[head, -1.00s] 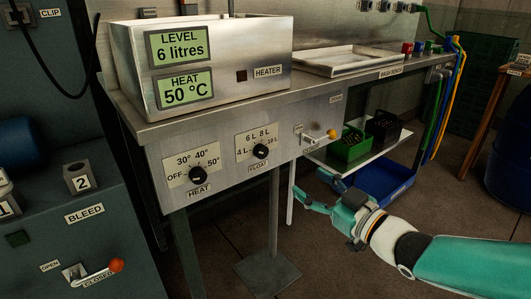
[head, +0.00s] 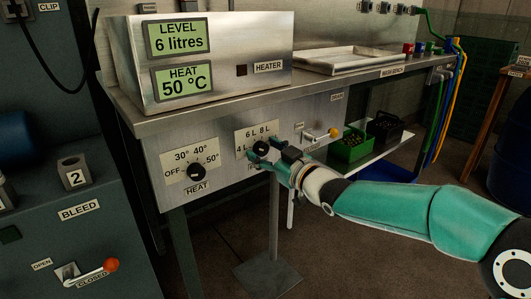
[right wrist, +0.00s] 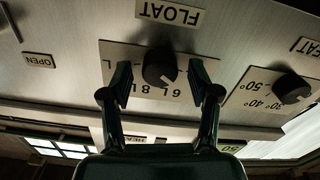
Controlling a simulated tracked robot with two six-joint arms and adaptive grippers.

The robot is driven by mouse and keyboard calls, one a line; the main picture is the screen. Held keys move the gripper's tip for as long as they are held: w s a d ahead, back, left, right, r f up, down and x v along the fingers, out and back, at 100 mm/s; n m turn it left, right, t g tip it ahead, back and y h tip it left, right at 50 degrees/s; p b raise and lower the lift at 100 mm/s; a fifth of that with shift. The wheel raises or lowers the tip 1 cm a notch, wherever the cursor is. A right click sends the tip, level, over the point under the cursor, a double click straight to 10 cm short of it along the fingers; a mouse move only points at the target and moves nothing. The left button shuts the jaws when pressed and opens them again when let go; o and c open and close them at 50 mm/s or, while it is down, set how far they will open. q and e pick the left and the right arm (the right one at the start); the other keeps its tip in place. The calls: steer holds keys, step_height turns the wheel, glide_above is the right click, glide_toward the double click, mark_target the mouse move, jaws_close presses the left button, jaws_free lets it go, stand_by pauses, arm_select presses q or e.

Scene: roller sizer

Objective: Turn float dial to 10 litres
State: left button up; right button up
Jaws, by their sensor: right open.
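The float dial is a black round knob (right wrist: 159,68) on a pale scale plate (right wrist: 133,57) marked in litres, under a FLOAT label in the right wrist view. In the head view the litre plate (head: 262,134) shows above my right gripper (head: 258,157), which hides most of the dial. My right gripper also shows in the right wrist view (right wrist: 160,78); it is open, with one fingertip on each side of the dial and a gap visible at each. The level display (head: 179,38) reads 6 litres. My left gripper is not in view.
The HEAT dial (head: 196,172) sits left of the float dial on the same steel panel. A green crate (head: 352,144) lies on the shelf beyond.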

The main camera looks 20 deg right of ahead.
steer(key=shift+w, duration=0.15)
steer(key=c, duration=1.2)
steer(key=shift+o, duration=0.2)
